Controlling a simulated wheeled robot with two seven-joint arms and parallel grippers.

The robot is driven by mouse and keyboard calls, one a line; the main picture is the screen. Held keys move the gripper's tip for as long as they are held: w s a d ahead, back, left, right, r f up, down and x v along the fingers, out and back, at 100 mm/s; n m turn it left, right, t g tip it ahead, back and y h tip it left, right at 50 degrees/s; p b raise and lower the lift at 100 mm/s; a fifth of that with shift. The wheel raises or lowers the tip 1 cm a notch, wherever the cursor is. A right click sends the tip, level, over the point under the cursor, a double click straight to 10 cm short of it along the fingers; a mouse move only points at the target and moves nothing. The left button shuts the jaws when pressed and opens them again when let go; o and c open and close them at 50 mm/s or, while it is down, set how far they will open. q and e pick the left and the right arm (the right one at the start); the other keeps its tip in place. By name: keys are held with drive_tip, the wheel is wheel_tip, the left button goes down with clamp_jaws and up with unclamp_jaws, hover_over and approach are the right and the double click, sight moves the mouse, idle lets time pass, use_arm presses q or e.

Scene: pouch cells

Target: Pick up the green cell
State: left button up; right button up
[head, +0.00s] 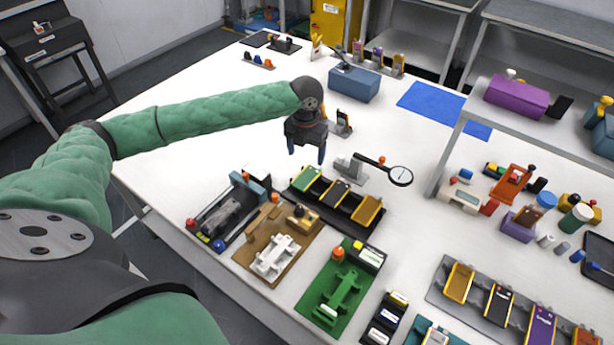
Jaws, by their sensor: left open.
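The green cell (306,178) lies tilted at the left end of a dark rack (350,211), beside a black cell (335,193) and a yellow-orange cell (367,210). My left gripper (307,155) is open and empty, pointing down just behind and above the green cell. Its fingers are apart and a small gap shows between them and the cell. My right gripper is not in view.
A magnifier on an arm (400,176) stands right of the rack. Fixtures on brown (268,256) and green (341,290) plates stand in front. A blue box (354,83) and a blue mat (431,102) lie behind. A raised shelf (540,133) is on the right.

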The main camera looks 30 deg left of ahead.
sight(308, 176)
use_arm(q)
drive_tip(key=shift+w+d+f+m, duration=0.25)
drive_tip(key=shift+w+f+m, duration=0.05)
drive_tip(key=shift+m, duration=0.6)
drive_tip(key=shift+s+a+f+p, duration=0.1)
drive_tip(key=shift+s+f+p, duration=0.1)
drive_tip(key=shift+f+p, duration=0.55)
drive_tip(key=shift+w+f, duration=0.1)
drive_tip(key=shift+f, duration=0.55)
wheel_tip(308, 176, down, 3)
drive_tip(key=shift+f+p, duration=0.1)
drive_tip(key=shift+p, duration=0.85)
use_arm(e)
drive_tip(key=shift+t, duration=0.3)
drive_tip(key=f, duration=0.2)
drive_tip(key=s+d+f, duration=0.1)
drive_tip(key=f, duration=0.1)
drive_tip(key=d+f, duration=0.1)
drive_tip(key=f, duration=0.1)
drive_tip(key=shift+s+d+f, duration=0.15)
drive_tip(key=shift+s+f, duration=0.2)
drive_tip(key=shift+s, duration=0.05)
use_arm(q)
drive_tip(key=shift+f, duration=0.75)
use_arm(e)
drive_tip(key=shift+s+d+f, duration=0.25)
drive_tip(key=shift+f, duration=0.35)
use_arm(q)
drive_tip(key=c, duration=0.9)
drive_tip(key=shift+c, duration=0.5)
